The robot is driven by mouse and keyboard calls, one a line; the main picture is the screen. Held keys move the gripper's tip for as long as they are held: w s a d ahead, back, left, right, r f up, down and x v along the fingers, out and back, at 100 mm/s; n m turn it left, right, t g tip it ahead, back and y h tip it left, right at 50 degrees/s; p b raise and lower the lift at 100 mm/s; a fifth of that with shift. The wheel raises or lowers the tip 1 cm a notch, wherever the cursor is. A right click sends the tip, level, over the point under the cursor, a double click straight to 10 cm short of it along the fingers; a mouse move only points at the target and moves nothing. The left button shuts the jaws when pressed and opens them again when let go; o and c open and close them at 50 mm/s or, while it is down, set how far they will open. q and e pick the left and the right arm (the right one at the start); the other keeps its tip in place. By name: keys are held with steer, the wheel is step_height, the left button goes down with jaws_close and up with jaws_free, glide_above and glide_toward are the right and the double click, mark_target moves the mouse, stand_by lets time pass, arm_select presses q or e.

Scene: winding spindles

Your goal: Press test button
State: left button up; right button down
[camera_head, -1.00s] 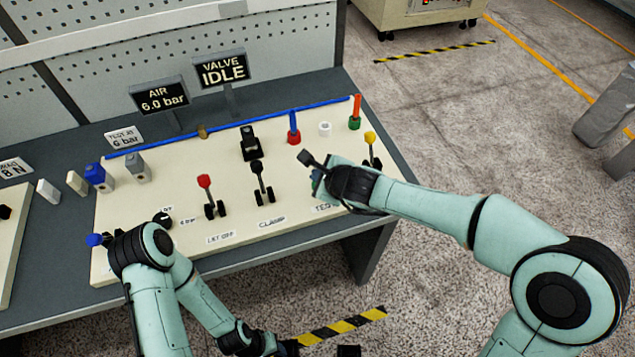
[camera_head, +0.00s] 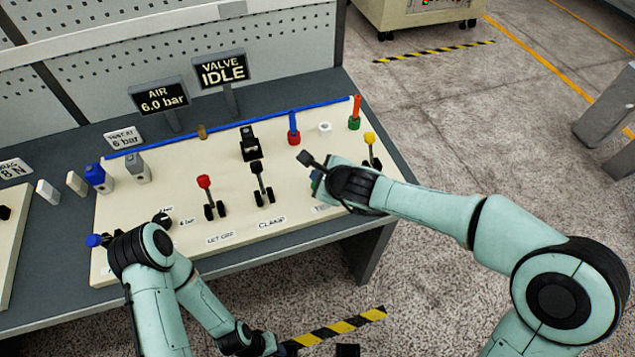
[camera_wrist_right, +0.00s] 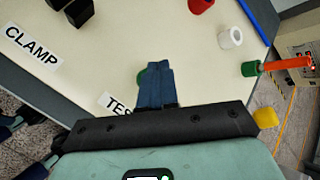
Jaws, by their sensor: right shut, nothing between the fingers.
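The green test button (camera_wrist_right: 141,77) shows in the right wrist view, mostly hidden behind the blue fingers of my right gripper (camera_wrist_right: 154,72). The fingers are shut with nothing between them. Their tips overlap the button in this view; I cannot tell whether they touch it. The TEST label (camera_wrist_right: 115,103) is partly covered by the gripper. In the head view my right gripper (camera_head: 317,183) is low over the right front of the cream panel (camera_head: 225,170), and the button is hidden there.
A red-tipped lever (camera_head: 208,195) and a black clamp lever (camera_head: 261,180) stand left of my right gripper. A yellow-tipped lever (camera_head: 370,140) stands close behind it. Red, white and green fittings line the back right. The valve sign (camera_head: 223,70) reads IDLE; the air sign (camera_head: 160,98) reads 6.0 bar.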

steer(key=shift+f, duration=0.2)
stand_by(0.4)
arm_select(q)
steer(key=shift+f, duration=0.2)
arm_select(e)
steer(key=shift+f, duration=0.25)
arm_select(q)
steer(key=shift+s+f+b, duration=0.15)
steer(key=shift+f+b, duration=0.15)
steer(key=shift+b, duration=0.25)
arm_select(e)
steer(key=shift+f, duration=0.5)
arm_select(q)
steer(key=shift+r, duration=0.1)
arm_select(e)
steer(key=shift+r, duration=0.1)
arm_select(q)
steer(key=shift+w+r+p, duration=0.2)
steer(key=shift+r+p, duration=0.3)
steer(key=shift+w+r+p, duration=0.2)
steer(key=shift+r+p, duration=0.25)
steer(key=shift+p, duration=0.05)
arm_select(e)
steer(key=shift+r, duration=0.8)
steer(key=shift+r, duration=0.1)
